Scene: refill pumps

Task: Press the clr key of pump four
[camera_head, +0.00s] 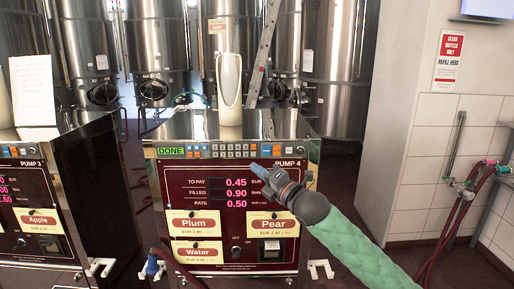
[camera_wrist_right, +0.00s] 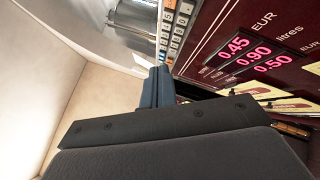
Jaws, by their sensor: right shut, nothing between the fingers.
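Pump four (camera_head: 160,195) stands in the middle of the head view, with a key strip (camera_head: 235,151) along its top front. The strip holds a numeric keypad and several coloured keys; the labels are too small to read, so I cannot tell which is clr. A green display (camera_head: 171,152) at its left reads DONE. The red digits (camera_head: 236,192) read 0.45, 0.90 and 0.50. My right gripper (camera_head: 260,170) is shut and empty, just below the strip's right part. In the right wrist view its blue fingers (camera_wrist_right: 158,86) point toward the keys (camera_wrist_right: 178,30); contact cannot be told. My left gripper is not in view.
Pump three (camera_head: 35,205) stands at the left. A white spout-shaped piece (camera_head: 229,90) rises from pump four's top. Steel tanks (camera_head: 335,50) stand behind. A white wall with a red sign (camera_head: 449,60) and red hoses (camera_head: 460,205) are at the right.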

